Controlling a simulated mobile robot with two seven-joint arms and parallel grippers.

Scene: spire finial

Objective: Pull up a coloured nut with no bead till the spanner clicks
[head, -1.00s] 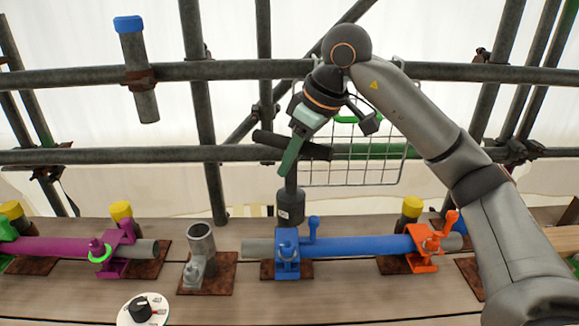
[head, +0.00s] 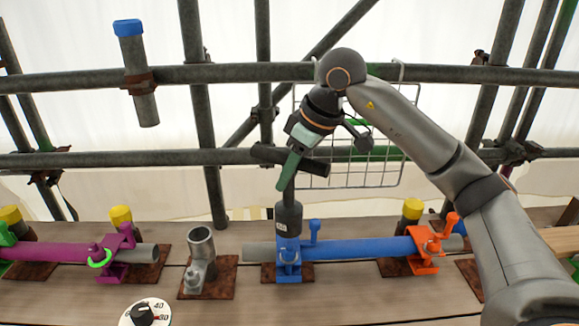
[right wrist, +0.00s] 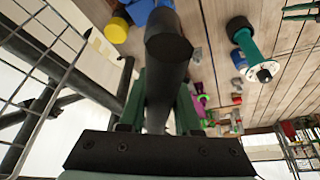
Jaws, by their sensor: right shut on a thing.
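My right gripper (head: 293,166) is shut on the black T-handled spanner (head: 288,216), which hangs upright with its socket downward. The socket's lower end is at the blue clamp (head: 289,262) and hides its nut; I cannot tell how far it is seated. In the right wrist view, the spanner's black handle (right wrist: 168,55) lies between the green fingers. The magenta clamp (head: 118,258) has a green bead (head: 100,258) around its nut. The orange clamp (head: 428,250) shows no clear bead. My left gripper is not in view.
A white dial (head: 144,313) with a black knob lies at the front. A grey upright tube (head: 201,245) stands left of the blue clamp. A wire basket (head: 365,170) hangs behind my right gripper, and scaffold bars cross the back.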

